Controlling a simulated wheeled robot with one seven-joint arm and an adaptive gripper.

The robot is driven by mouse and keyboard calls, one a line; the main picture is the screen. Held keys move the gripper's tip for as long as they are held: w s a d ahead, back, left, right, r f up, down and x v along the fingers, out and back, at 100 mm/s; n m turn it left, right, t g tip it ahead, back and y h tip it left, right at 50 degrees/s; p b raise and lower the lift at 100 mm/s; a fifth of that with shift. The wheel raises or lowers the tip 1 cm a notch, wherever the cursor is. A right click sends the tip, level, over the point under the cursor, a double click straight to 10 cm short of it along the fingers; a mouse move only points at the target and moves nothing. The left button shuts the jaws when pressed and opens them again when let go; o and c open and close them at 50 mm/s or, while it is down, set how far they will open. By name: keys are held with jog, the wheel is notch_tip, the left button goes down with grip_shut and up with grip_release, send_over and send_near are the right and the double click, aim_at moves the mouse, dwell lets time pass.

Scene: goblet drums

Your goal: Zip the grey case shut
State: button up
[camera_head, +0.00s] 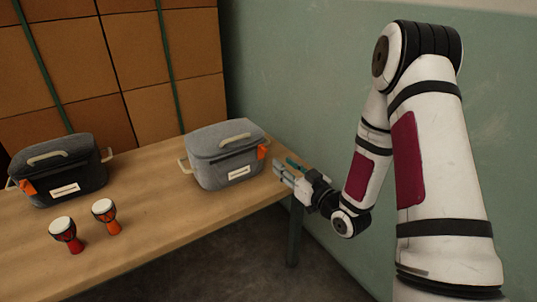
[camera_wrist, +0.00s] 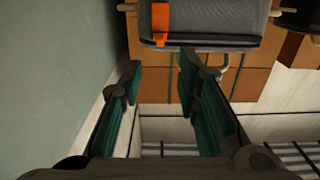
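The grey case (camera_head: 222,160) stands upright near the right end of the table, with a pale handle on top, a white label on its front and an orange tab (camera_head: 262,152) at its right front corner. I cannot tell how far its zip is closed. In the wrist view the grey case (camera_wrist: 222,22) fills the top, with the orange tab (camera_wrist: 160,24) hanging at its left. My gripper (camera_head: 283,168) is just right of the case, beside the tab and apart from it. In the wrist view my gripper (camera_wrist: 159,78) is open and empty, its teal-padded fingers pointing towards the case.
A darker case (camera_head: 60,170) with its own orange tab stands at the table's left. Two small goblet drums, red (camera_head: 66,235) and orange (camera_head: 106,215), stand in front of it. The green wall (camera_head: 310,80) is close on the right. The wooden table (camera_head: 165,215) is clear at front centre.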

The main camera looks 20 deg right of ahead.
aim_at(267, 150)
jog(key=b+x, duration=0.1)
jog(key=x, duration=0.8)
grip_shut()
